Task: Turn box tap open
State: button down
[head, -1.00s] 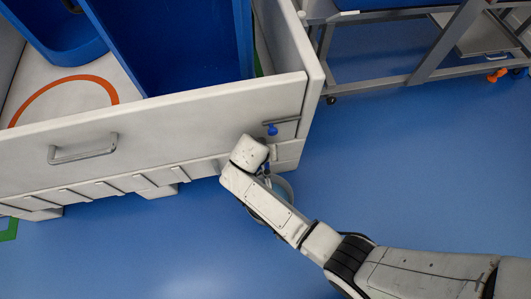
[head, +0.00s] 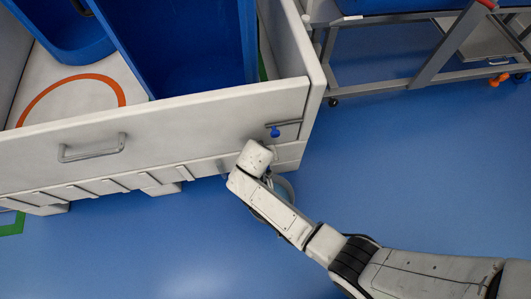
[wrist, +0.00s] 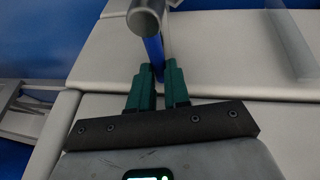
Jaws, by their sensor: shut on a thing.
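The large pale grey box (head: 190,122) stands at the left in the head view. Its tap shows near the box's front right corner as a grey bar (head: 287,123) with a blue part (head: 275,132). In the wrist view, a blue tap lever (wrist: 153,48) runs down from a round metal tube end (wrist: 146,18) to between the green fingers of my gripper (wrist: 159,72). My gripper is shut on this lever. In the head view, my arm's end link hides the fingers, just below the tap.
Blue tubs (head: 190,45) stand inside the box. A grey pull handle (head: 92,148) sticks out of its front wall. A metal-framed cart (head: 440,50) with an orange-braked caster stands at the upper right. The blue floor (head: 420,170) is clear on the right.

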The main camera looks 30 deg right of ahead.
jog(key=c, duration=1.1)
grip_release()
jog(key=p+v, duration=0.5)
jog(key=v, duration=0.6)
jog(key=shift+w+f, duration=0.1)
